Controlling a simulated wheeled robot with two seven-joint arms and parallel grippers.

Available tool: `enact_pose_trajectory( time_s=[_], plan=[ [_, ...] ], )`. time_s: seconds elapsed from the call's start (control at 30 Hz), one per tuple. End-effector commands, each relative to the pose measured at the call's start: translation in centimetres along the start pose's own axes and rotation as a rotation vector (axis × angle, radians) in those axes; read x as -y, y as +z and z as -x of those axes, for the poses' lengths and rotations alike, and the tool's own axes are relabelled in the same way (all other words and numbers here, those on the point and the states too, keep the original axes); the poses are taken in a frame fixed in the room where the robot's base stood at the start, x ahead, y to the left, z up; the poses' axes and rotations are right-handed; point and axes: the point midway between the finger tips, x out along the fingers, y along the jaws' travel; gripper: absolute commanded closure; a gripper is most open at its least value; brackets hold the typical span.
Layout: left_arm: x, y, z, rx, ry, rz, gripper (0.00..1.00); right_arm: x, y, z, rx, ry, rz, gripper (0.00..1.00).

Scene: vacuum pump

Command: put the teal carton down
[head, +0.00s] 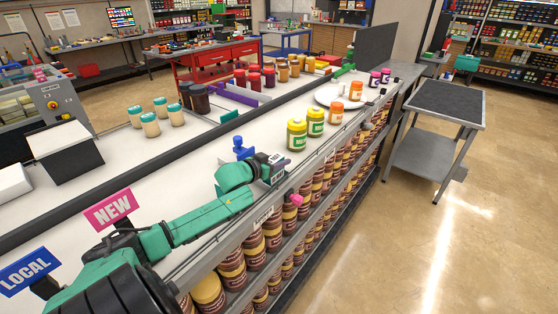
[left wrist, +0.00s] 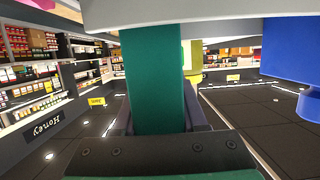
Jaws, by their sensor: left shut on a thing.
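The teal carton (left wrist: 155,80) stands out as a tall plain block in the middle of the left wrist view, between the dark fingers of my left gripper, which is shut on it. That view is upside down; the carton's far end meets the pale surface at the top, and I cannot tell whether it touches. In the head view my left gripper (head: 272,168) is over the front edge of the white counter (head: 195,195). My right gripper is not in view.
A blue object (head: 241,148) stands on the counter close behind my left gripper; it also shows in the left wrist view (left wrist: 290,60). Yellow jars (head: 297,134) and an orange jar (head: 334,112) stand farther along. Shelves of brown jars (head: 272,230) run below the counter's edge.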

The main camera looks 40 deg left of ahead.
Motion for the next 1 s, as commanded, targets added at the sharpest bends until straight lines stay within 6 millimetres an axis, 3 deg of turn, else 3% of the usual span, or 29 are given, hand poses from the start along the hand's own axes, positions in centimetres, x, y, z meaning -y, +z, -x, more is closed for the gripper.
enact_pose_trajectory(
  time_s=[0.17,0.2,0.23,0.27,0.67,1.0],
  plan=[
    [0.0,0.4,-0.1,0.0,0.0,0.001,1.0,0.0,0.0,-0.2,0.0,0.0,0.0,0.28],
    [0.0,0.3,-0.1,0.0,0.0,0.001,0.43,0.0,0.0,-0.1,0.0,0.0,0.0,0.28],
    [0.0,0.3,-0.1,0.001,0.0,0.001,0.31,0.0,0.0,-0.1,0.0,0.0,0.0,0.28],
    [0.0,0.3,-0.1,0.001,0.0,0.001,0.28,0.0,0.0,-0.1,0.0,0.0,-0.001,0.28],
    [0.0,0.1,0.3,0.002,0.001,0.001,0.28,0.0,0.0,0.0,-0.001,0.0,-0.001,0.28],
    [0.0,0.2,4.0,0.005,0.001,0.002,0.28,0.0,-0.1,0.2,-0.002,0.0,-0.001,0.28]
  ],
)
